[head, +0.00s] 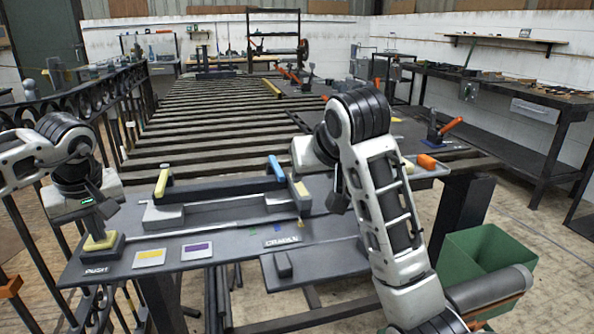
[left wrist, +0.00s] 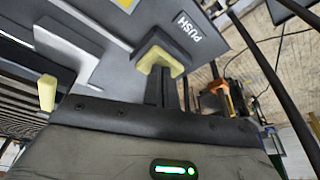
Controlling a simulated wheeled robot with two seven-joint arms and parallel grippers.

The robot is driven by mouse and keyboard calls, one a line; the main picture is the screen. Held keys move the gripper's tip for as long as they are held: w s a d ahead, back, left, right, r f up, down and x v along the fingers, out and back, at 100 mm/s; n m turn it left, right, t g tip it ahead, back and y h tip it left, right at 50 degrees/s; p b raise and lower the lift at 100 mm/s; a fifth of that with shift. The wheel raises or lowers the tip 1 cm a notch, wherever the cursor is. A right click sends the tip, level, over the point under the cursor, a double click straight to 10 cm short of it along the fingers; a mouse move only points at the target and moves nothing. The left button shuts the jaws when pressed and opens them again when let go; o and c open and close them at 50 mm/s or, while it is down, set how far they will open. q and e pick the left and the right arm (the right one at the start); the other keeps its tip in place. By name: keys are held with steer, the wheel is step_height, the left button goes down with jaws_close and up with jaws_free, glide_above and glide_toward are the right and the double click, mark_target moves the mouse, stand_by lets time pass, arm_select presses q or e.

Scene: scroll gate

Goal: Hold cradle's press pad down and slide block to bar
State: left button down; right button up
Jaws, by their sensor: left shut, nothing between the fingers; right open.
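The press pad (head: 102,242) is a pale yellow piece on a dark base at the table's left front corner, beside the word PUSH. It also shows in the left wrist view (left wrist: 165,60). My left gripper (head: 100,226) is shut and points down at the pad; I cannot tell whether it touches. The long dark cradle (head: 222,187) has a yellow bar (head: 161,183) at its left end and a blue bar (head: 277,168) at its right end. A small dark block (head: 283,265) sits on a dark plate at the front. My right gripper (head: 338,195) hangs right of the cradle, open and partly hidden by my arm.
A yellow card (head: 149,258) and a purple card (head: 197,250) lie on the front panel. An orange piece (head: 427,161) lies on a small tray at the right. A green bin (head: 484,262) stands at the right. Slats run behind; an iron railing (head: 85,100) stands left.

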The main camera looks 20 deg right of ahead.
arm_select(q)
steer(key=shift+f, duration=0.15)
step_height(320, 180, up, 7)
steer(key=p, duration=0.6)
stand_by(0.5)
stand_by(0.3)
